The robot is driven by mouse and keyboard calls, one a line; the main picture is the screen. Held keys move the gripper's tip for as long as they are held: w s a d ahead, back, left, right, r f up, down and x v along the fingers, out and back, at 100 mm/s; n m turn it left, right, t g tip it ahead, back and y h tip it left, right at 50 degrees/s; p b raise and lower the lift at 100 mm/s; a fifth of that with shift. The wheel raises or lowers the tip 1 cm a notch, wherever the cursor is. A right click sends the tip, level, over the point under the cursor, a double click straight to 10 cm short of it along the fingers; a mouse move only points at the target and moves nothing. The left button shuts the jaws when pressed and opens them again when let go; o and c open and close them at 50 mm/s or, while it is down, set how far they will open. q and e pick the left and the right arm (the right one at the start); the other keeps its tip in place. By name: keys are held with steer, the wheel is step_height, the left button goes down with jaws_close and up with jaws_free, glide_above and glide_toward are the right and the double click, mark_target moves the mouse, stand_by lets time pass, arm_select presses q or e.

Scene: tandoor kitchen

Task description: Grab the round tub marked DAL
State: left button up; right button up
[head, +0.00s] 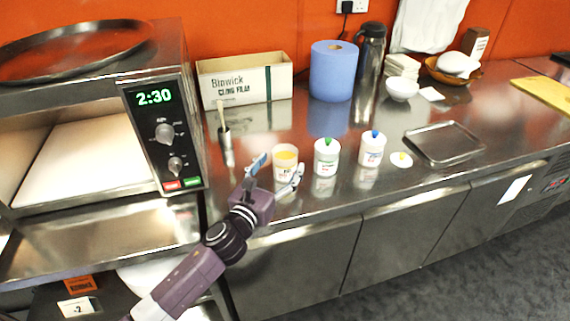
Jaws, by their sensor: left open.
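Three round white tubs stand in a row on the steel counter. The left tub (285,155) shows yellow on top, the middle tub (327,157) has a green mark on its top, and the right tub (372,149) has a blue one. Their labels are too small to read, so I cannot tell which says DAL. My left gripper (276,172) is open, with its fingers on either side of the left tub's front; I cannot tell if they touch it. My right gripper is not in view.
A flat white disc with a yellow mark (401,159) lies right of the tubs, beside a steel tray (444,143). A cling film box (245,80), blue paper roll (333,72) and dark flask (370,60) stand behind. An oven (160,140) stands at left.

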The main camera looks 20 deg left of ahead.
mark_target(290, 148)
arm_select(q)
steer(key=w, duration=0.3)
steer(key=shift+w+r+p, duration=0.15)
steer(key=shift+w+p, duration=0.15)
steer(key=shift+w, duration=0.05)
steer(key=shift+w+d, duration=0.1)
steer(key=shift+w, duration=0.25)
steer(key=c, duration=1.5)
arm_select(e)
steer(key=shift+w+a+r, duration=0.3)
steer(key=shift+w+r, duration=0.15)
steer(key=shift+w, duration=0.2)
